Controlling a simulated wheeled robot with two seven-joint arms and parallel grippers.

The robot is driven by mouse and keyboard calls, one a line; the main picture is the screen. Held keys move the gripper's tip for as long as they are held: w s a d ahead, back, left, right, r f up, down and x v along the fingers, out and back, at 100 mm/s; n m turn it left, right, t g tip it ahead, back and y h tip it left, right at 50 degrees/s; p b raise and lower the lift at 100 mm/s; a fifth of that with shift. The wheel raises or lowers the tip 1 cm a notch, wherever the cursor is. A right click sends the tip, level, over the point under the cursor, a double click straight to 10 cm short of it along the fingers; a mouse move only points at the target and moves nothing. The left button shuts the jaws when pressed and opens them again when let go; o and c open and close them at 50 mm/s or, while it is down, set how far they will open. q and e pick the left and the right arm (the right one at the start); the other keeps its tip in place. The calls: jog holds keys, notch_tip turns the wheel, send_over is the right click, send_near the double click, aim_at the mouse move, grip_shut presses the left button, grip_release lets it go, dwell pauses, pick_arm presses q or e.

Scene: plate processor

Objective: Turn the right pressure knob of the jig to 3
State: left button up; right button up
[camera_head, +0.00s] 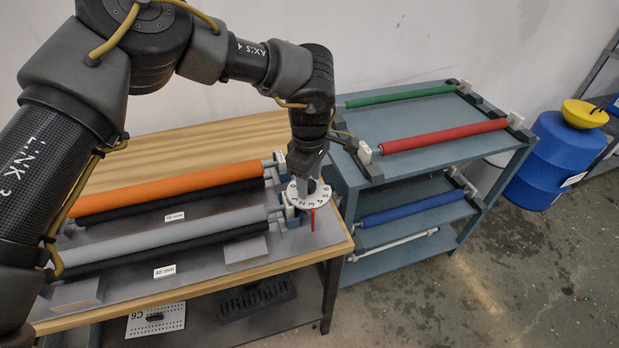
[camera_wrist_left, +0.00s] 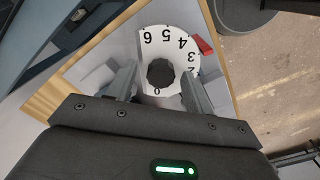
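The right pressure knob is a white numbered dial (camera_head: 324,196) with a dark round centre, at the right end of the jig (camera_head: 290,240). A red pointer (camera_head: 312,219) beside its rim lines up about with the 3. The dial (camera_wrist_left: 167,40) and red pointer (camera_wrist_left: 203,45) also show in the left wrist view. My left gripper (camera_head: 306,186) is over the dial from above. In the left wrist view its two fingers (camera_wrist_left: 158,88) stand apart, on either side of the dark centre (camera_wrist_left: 160,73), with visible gaps. My right gripper is out of view.
An orange roller (camera_head: 170,192) and a grey roller (camera_head: 170,233) lie on the jig left of the dial. A blue-grey rack (camera_head: 420,110) with green, red and blue rollers stands at the right. A blue barrel (camera_head: 545,160) stands beyond it.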

aim_at(310, 183)
pick_arm(q)
notch_tip(310, 183, up, 11)
jog(key=b, duration=0.1)
jog(key=shift+b, duration=0.4)
jog(key=shift+f, duration=0.15)
